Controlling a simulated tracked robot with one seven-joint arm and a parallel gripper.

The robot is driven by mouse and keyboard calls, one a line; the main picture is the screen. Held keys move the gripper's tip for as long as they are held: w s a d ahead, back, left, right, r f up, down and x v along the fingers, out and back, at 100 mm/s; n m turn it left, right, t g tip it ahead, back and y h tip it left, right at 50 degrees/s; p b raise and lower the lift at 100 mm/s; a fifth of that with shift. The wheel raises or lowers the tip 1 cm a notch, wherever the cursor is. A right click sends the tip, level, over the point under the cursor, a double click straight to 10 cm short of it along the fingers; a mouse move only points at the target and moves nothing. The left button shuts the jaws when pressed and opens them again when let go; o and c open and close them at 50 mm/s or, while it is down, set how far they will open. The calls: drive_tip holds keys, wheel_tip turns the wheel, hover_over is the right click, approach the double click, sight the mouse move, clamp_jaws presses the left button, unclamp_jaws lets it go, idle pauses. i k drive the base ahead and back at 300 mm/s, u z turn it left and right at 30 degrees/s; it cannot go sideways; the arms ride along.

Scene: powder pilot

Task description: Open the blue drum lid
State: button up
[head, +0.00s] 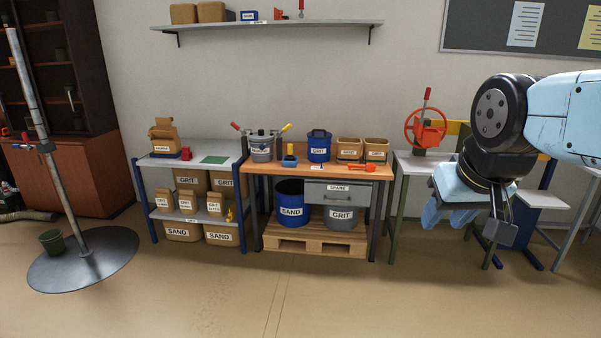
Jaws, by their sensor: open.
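A small blue drum (318,150) labelled GRIT stands upright on the orange-topped workbench (258,168). Its blue lid (319,134) sits on top, with a dark raised part that looks like a handle. A larger blue drum (291,211) labelled SAND stands on the wooden pallet under the bench; its top looks dark and I cannot tell whether it is covered. My gripper (466,222) hangs at the right of the head view, fingers down. It is open and empty, well to the right of both drums and apart from them.
On the bench, a grey pot (261,151) with red and yellow handles stands left of the small drum, and tan bins (376,150) stand right. An orange scoop (357,168) lies in front. A red handwheel (425,128) stands on the right table. The floor ahead is clear.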

sight(316, 133)
drive_tip(key=z, duration=0.05)
drive_tip(key=i, duration=3.7)
drive_tip(key=z, duration=0.15)
